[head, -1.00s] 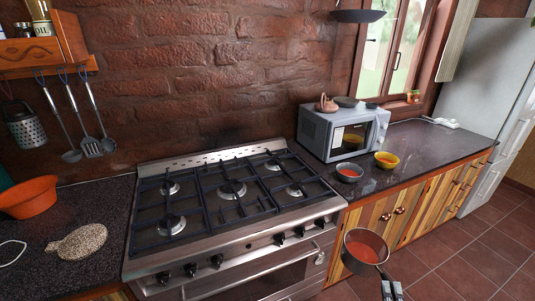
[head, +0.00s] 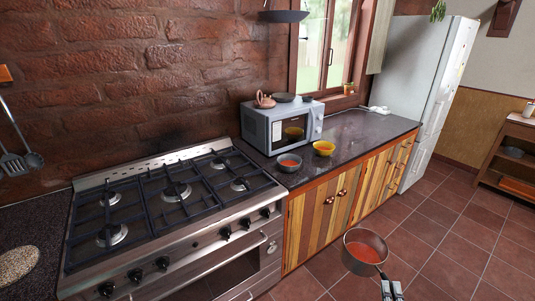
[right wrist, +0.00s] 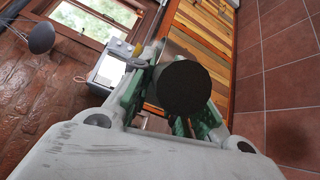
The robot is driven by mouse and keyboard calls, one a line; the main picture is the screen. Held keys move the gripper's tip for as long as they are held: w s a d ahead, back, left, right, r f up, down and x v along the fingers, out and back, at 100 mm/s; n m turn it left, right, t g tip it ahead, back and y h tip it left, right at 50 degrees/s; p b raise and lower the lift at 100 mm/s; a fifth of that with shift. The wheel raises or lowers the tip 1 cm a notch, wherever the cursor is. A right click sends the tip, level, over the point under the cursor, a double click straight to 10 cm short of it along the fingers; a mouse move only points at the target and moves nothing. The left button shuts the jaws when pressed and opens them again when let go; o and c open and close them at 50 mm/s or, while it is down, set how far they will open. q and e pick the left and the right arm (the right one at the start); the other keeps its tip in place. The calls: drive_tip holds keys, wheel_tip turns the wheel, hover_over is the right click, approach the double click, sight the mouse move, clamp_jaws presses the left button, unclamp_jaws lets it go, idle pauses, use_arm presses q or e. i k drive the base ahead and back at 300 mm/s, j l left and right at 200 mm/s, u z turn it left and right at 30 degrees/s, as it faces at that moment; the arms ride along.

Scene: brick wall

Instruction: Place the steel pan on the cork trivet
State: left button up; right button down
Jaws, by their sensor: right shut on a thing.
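The steel pan (head: 365,247) holds something red and hangs over the floor tiles at the lower right of the head view. My right gripper (head: 391,287) is shut on its dark handle at the bottom edge. The right wrist view shows the round dark end of the pan's handle (right wrist: 184,88) between the green fingers; the rest of the pan is mostly hidden there. The cork trivet (head: 17,263) lies on the dark counter left of the stove, cut off by the left edge of the head view. My left gripper is not in view.
The gas stove (head: 170,215) stands between the trivet and the pan, its burners bare. On the right counter are a grey bowl (head: 289,163), a yellow bowl (head: 323,149) and a microwave (head: 282,126). Open tiled floor (head: 450,235) lies right of the cabinets.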

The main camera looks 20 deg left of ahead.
sight(35, 263)
drive_tip(key=l+u, duration=0.2)
drive_tip(key=u, duration=0.2)
drive_tip(key=l+u, duration=0.2)
drive_tip(key=u, duration=0.65)
drive_tip(key=k+l+u, duration=0.1)
drive_tip(key=u, duration=0.7)
drive_tip(key=k+u, duration=0.1)
drive_tip(key=u, duration=0.3)
drive_tip(key=k+u, duration=0.1)
drive_tip(key=u, duration=0.35)
